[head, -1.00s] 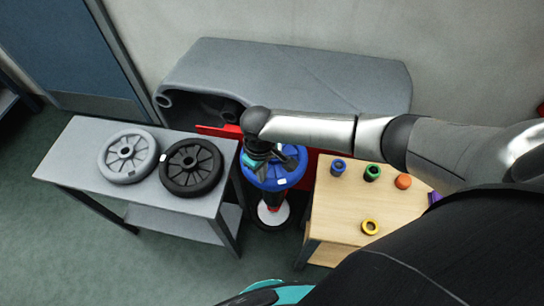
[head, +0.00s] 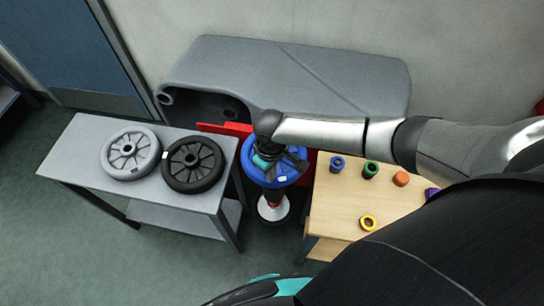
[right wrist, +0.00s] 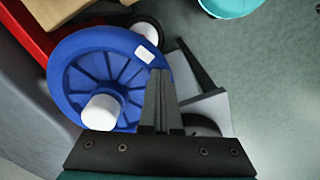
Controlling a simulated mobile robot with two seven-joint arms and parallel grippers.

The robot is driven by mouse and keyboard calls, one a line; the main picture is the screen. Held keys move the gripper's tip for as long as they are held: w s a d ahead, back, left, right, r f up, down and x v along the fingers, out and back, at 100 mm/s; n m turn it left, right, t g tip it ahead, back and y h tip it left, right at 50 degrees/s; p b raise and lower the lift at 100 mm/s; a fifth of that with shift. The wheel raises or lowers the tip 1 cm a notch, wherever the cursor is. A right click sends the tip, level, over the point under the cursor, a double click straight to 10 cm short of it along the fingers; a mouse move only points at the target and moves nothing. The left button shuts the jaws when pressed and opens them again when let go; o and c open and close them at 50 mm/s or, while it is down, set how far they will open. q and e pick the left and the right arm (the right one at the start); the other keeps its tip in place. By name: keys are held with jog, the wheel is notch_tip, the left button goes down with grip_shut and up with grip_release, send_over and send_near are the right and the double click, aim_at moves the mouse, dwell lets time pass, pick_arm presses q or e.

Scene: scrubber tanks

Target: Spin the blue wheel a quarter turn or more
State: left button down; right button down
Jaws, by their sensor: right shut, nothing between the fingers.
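The blue wheel (head: 250,170) is upright-facing on a red frame between the two tables in the head view. In the right wrist view the blue wheel (right wrist: 62,85) shows spokes, a white hub (right wrist: 101,112) and a white patch (right wrist: 144,54) near its rim. In the head view the patch (head: 282,178) lies at the near side of the wheel. My right gripper (right wrist: 158,76) is shut and empty, its fingers overlapping the wheel's rim in the wrist view; I cannot tell whether they touch it. In the head view my right arm hides part of the wheel. My left gripper is not in view.
A grey table (head: 85,150) at left holds a grey wheel (head: 130,155) and a black wheel (head: 192,165). A grey tank (head: 300,75) stands behind. Floor in front is open.

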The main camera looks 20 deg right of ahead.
aim_at(293, 174)
jog(key=shift+s+d+p, duration=0.35)
jog(key=shift+d, duration=0.4)
jog(key=shift+s+d+f, duration=0.1)
jog(key=shift+d, duration=0.1)
jog(key=shift+s+d+p, duration=0.2)
jog(key=shift+d+p, duration=0.35)
jog(key=shift+d, duration=0.55)
jog(key=shift+w, duration=0.1)
jog(key=shift+d, duration=1.05)
